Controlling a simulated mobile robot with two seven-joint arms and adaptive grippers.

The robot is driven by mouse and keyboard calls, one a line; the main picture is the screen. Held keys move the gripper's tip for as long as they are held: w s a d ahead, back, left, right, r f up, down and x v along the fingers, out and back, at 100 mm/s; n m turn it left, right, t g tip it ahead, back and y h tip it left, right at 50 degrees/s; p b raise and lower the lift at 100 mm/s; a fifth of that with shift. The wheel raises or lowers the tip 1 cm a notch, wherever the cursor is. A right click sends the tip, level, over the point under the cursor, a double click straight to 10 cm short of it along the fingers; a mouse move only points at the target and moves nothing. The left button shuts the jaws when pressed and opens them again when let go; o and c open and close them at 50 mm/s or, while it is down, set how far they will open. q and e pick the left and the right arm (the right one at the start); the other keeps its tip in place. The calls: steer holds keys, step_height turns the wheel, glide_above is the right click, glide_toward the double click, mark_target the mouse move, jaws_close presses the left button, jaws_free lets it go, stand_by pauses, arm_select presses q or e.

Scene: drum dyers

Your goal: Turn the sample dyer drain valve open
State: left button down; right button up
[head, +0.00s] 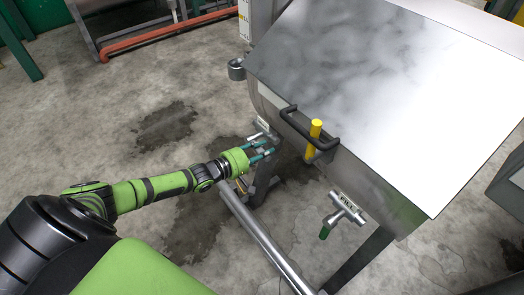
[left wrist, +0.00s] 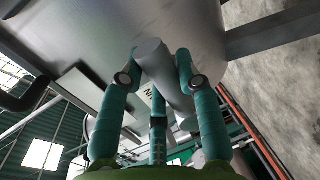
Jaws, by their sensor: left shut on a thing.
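The sample dyer (head: 300,130) is a steel drum with a sloped, shiny lid. My left gripper (head: 270,149) reaches its lower left side, by a small pale label (head: 263,127). In the left wrist view, my gripper (left wrist: 158,75) has its teal fingers around a grey cylindrical part (left wrist: 152,58) below the drum wall. I take this part for the drain valve; a label beside it shows only a letter or two. The fingers are shut on it. How far the valve is turned cannot be told. My right gripper is not in view.
A second valve (head: 345,208), labelled FILL, with a green-tipped lever, hangs to the right. A steel pipe (head: 262,240) runs along the frame below. The wet concrete floor (head: 120,110) at left is open.

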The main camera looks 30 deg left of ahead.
arm_select(q)
steer(key=shift+r, duration=0.1)
steer(key=c, duration=0.8)
jaws_free()
steer(key=shift+c, duration=0.2)
steer(key=shift+s+a, duration=0.25)
steer(key=shift+s, duration=0.3)
steer(key=v, duration=1)
steer(key=shift+s+r, duration=0.2)
steer(key=shift+s, duration=0.15)
steer(key=shift+a, duration=0.1)
